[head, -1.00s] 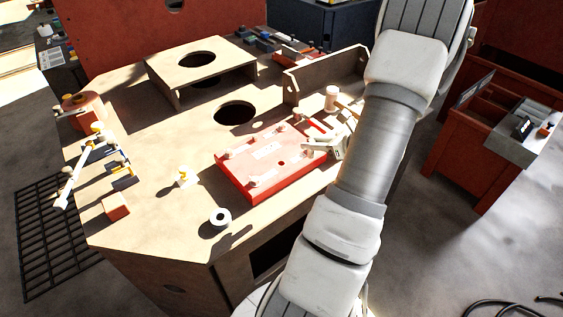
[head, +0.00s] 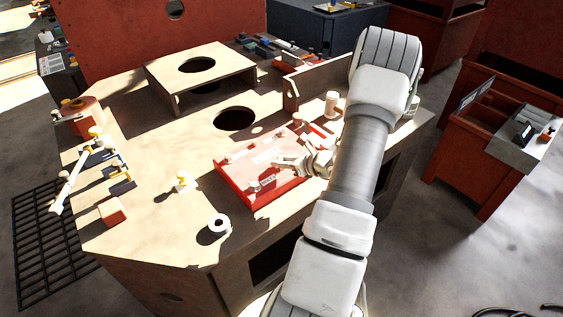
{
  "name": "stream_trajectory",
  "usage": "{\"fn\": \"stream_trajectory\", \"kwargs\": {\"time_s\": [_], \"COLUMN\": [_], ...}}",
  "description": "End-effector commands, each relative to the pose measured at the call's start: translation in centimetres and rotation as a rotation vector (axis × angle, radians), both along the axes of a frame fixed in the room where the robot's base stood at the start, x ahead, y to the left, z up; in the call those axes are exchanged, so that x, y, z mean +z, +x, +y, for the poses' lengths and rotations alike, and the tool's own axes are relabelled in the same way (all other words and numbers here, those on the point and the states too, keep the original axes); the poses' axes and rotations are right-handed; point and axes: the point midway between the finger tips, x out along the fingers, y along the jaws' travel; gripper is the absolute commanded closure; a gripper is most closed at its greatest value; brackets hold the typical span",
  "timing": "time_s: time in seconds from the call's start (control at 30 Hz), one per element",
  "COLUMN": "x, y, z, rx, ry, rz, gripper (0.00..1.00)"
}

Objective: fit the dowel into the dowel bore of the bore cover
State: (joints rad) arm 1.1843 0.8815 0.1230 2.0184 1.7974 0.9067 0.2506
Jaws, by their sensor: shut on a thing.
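The bore cover (head: 238,186) is a red plate with pale labels and several grey knobs, lying flat on the tan bench. My gripper (head: 279,161) is over the right-hand part of the cover, its pale fingers pointing left. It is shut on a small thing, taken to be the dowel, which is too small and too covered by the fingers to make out. The dowel bore is hidden behind the gripper. I cannot tell whether the dowel touches the cover or is in the bore.
A pale cylinder (head: 331,104) stands behind the cover, near an upright board (head: 318,78). A white ring (head: 218,224) and a yellow-and-white piece (head: 183,182) stand to the left. A raised tan platform (head: 164,67) with a round hole is at the back.

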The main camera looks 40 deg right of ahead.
Motion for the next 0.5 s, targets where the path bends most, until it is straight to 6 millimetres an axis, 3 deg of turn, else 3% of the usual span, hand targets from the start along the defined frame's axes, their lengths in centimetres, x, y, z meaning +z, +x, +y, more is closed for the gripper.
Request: {"fn": "stream_trajectory", "kwargs": {"time_s": [0.13, 0.17, 0.3, 0.5], "x": [0.17, 0.13, 0.14, 0.14], "y": [0.03, 0.0, 0.0, -0.01], "z": [-0.04, -0.03, -0.02, -0.02], "rx": [0.0, 0.0, 0.0, 0.0], "ry": [-0.001, -0.001, -0.001, -0.001], "rz": [-0.002, -0.001, -0.001, -0.001], "gripper": [1.0, 0.73, 0.47, 0.46]}}
